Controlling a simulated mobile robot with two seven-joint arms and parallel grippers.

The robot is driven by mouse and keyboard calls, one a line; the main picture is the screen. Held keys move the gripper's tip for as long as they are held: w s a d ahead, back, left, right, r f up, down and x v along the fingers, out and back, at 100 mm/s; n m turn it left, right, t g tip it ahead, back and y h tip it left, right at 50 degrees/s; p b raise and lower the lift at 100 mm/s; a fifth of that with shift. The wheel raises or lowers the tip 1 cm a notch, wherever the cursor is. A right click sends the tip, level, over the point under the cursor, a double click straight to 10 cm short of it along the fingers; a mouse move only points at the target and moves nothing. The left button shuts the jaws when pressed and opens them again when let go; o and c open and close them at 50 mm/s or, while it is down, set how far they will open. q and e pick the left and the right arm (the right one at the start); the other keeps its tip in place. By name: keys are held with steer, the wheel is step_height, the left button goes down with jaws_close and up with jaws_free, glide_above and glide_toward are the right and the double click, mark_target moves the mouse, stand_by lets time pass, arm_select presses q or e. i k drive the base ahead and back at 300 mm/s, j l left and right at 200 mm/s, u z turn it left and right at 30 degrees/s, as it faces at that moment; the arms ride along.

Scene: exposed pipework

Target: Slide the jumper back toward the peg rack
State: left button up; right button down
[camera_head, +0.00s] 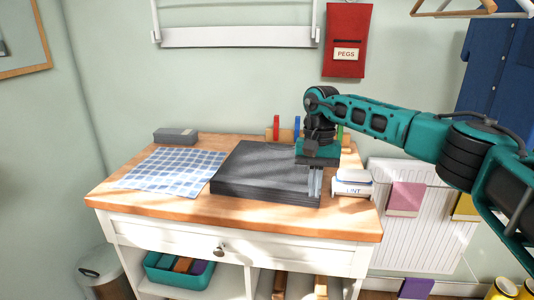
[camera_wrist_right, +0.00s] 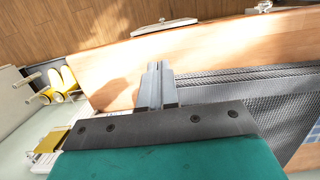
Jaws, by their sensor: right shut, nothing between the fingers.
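The jumper (camera_head: 262,172) is a dark grey folded stack on the wooden table top, right of centre in the head view. It also shows as dark knit with ribbed edges in the right wrist view (camera_wrist_right: 265,95). The peg rack (camera_head: 271,134), wooden with red, blue and green pegs, stands at the back edge, partly hidden by my right arm. My right gripper (camera_head: 315,194) points down at the jumper's front right corner, its fingers shut and empty. In the right wrist view the fingers (camera_wrist_right: 157,85) are close beside the jumper's edge; contact is unclear. My left gripper is out of view.
A blue checked cloth (camera_head: 174,168) lies left of the jumper, with a grey box (camera_head: 175,136) behind it. A white lint box (camera_head: 352,184) stands close to the right of my gripper. Bare wood runs along the table's front edge (camera_head: 240,219). A red pegs bag (camera_head: 347,40) hangs above.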

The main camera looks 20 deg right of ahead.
mark_target(262, 171)
steer(key=i, duration=0.95)
